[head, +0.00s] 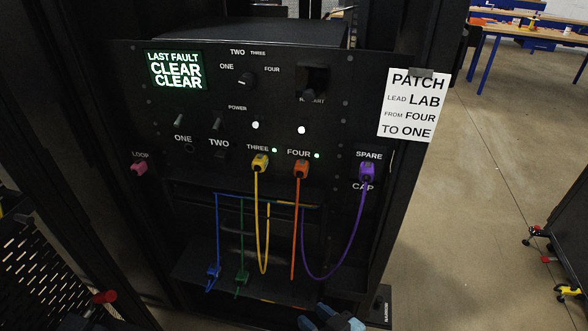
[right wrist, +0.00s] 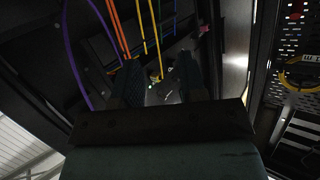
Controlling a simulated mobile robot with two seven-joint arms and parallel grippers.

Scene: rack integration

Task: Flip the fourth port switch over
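The black rack panel (head: 225,105) carries a row of switches above its ports. The fourth switch (head: 301,130) shows as a white tip above the FOUR label; the third switch (head: 255,125) looks similar. The first switch (head: 180,121) and second switch (head: 217,121) show grey levers. An orange plug (head: 302,169) sits in port FOUR with a green light beside it. My right gripper (head: 328,318) is low at the bottom edge, well below the switches. In the right wrist view its fingers (right wrist: 157,88) stand apart with nothing clearly between them. My left gripper is out of view.
A yellow plug (head: 260,163) sits in THREE, a purple one (head: 367,171) at SPARE, a pink one (head: 139,168) at LOOP. Blue (head: 213,272) and green (head: 242,278) plugs hang lower. A paper sign (head: 408,105) is at right.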

